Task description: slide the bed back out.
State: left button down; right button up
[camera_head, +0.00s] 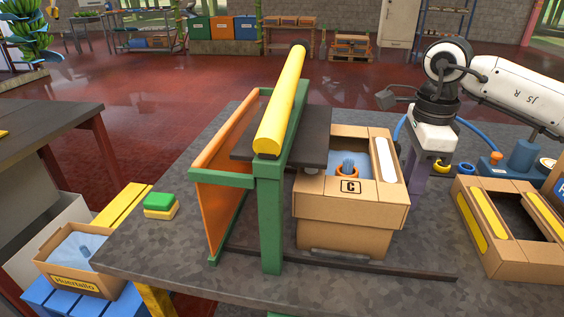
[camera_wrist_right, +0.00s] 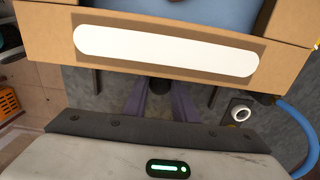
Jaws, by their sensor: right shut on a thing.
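A green-framed stand (camera_head: 268,215) with an orange panel (camera_head: 222,170) and a long yellow bar (camera_head: 282,100) stands on the grey table. A dark flat plate (camera_head: 310,133) passes through the frame below the bar. A cardboard box marked C (camera_head: 350,210) stands right of the frame, beside a dark floor rail (camera_head: 420,275); it holds blue lining and an orange pot. Which part is the bed is not clear. My right gripper (camera_head: 418,180) is at the box's right side. Its purple fingers (camera_wrist_right: 150,105) are shut on a small dark knob (camera_wrist_right: 160,85) below the box's white-striped wall (camera_wrist_right: 165,50). My left gripper is out of view.
An open cardboard box with yellow strips (camera_head: 470,228) is at the right, near a blue hose (camera_head: 470,130) and blue container (camera_head: 523,155). A green and yellow block (camera_head: 160,205) lies left of the stand. A smaller box (camera_head: 75,262) sits lower left, off the table.

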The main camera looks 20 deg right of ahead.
jog(key=shift+s+d, duration=0.5)
jog(key=shift+d, duration=0.3)
jog(key=shift+s+d, duration=0.45)
jog(key=shift+d, duration=0.3)
jog(key=shift+s+d, duration=0.5)
jog(key=shift+d, duration=0.3)
jog(key=shift+s+d, duration=0.4)
jog(key=shift+d, duration=0.3)
jog(key=shift+s+d, duration=0.4)
jog(key=shift+d, duration=0.25)
jog(key=shift+s+d, duration=0.4)
jog(key=shift+d, duration=0.3)
jog(key=o, duration=1.4)
jog(key=shift+s+d, duration=0.1)
jog(key=shift+c, duration=0.2)
jog(key=o, duration=0.8)
pick_arm(q)
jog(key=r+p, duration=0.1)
jog(key=p, duration=0.1)
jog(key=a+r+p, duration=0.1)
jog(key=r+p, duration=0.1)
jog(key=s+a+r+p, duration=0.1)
jog(key=p, duration=0.2)
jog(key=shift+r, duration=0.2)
pick_arm(e)
notch_tip(320, 180, up, 8)
jog(key=shift+r, duration=0.1)
